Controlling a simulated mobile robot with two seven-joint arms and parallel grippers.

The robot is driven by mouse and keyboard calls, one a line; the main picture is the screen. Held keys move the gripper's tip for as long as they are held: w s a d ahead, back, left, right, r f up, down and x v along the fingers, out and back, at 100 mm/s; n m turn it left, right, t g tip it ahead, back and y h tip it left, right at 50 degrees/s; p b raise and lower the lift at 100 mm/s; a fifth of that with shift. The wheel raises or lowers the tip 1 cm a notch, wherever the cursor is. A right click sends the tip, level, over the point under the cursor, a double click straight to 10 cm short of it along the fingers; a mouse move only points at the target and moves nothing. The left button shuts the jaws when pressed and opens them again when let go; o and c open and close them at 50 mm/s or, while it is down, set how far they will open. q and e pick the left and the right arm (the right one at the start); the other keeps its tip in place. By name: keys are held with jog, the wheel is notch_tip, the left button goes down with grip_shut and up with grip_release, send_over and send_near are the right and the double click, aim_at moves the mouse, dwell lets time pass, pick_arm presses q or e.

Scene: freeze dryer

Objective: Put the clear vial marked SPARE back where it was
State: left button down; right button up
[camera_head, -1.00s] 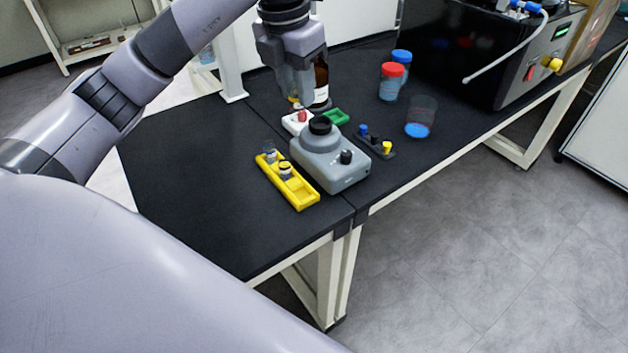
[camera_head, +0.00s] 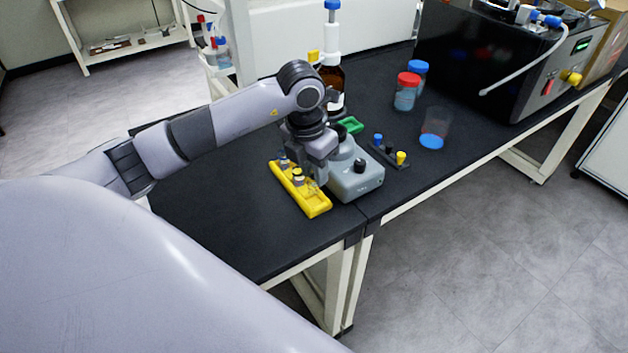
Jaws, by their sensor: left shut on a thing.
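My left gripper (camera_head: 317,180) points down over the front half of the yellow rack (camera_head: 317,207), beside the grey mixer. It is shut on a small clear thing, apparently the clear vial, mostly hidden by the fingers; I cannot read a SPARE mark. Two small vials with dark contents show in the rack, one (camera_head: 298,176) just left of the fingers and one (camera_head: 283,161) behind it. I cannot tell whether the held vial touches the rack. My right gripper is not in view.
The grey mixer (camera_head: 358,182) stands close to the right of the gripper. Behind are a green tray (camera_head: 350,125) and an amber bottle (camera_head: 331,76). A small rack with coloured caps (camera_head: 389,153) and a clear blue-bottomed cup (camera_head: 433,130) stand right. The table's front left is clear.

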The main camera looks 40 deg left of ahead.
aim_at(314, 182)
pick_arm(q)
jog(key=shift+f, duration=1.8)
jog(key=shift+f, duration=0.2)
jog(key=c, duration=0.9)
grip_release()
jog(key=shift+r, duration=0.15)
jog(key=r, duration=0.4)
jog(key=s+r, duration=0.1)
jog(key=r, duration=0.7)
jog(key=shift+s+a+b, duration=0.1)
jog(key=shift+s+b, duration=0.25)
jog(key=shift+s, duration=0.05)
